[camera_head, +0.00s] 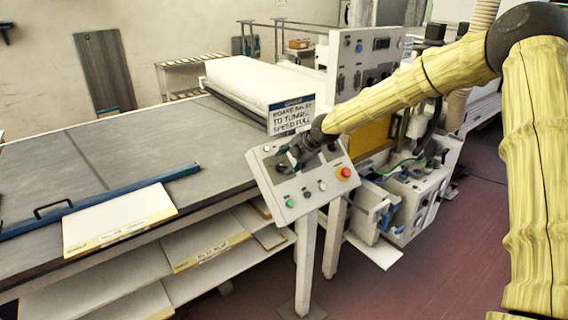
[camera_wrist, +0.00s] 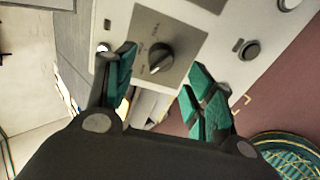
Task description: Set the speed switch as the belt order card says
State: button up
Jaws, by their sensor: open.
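The order card (camera_head: 291,115) stands at the back edge of the sloped control panel (camera_head: 311,201); its lower lines appear to read "to tunnel, speed full". In the wrist view, a black rotary switch (camera_wrist: 160,58) sits on a grey square plate with small labels on its left side, too blurred to read. Which label the knob points at I cannot tell. My gripper (camera_wrist: 163,66) is open, its green-padded fingers on either side of the knob, apart from it in the picture. In the head view my gripper (camera_head: 298,156) is over the panel's upper part and hides the switch.
The panel also carries a red button (camera_head: 345,173), a green button (camera_head: 290,203) and other small controls. A conveyor table (camera_head: 70,165) with boards lies to the left. A taller control cabinet (camera_head: 365,60) stands behind. Open red floor lies to the right.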

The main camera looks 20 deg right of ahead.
aim_at(283, 164)
jog(key=shift+p+x, duration=0.7)
jog(key=shift+x, duration=1.65)
jog(key=shift+c, duration=0.2)
jog(key=c, duration=1)
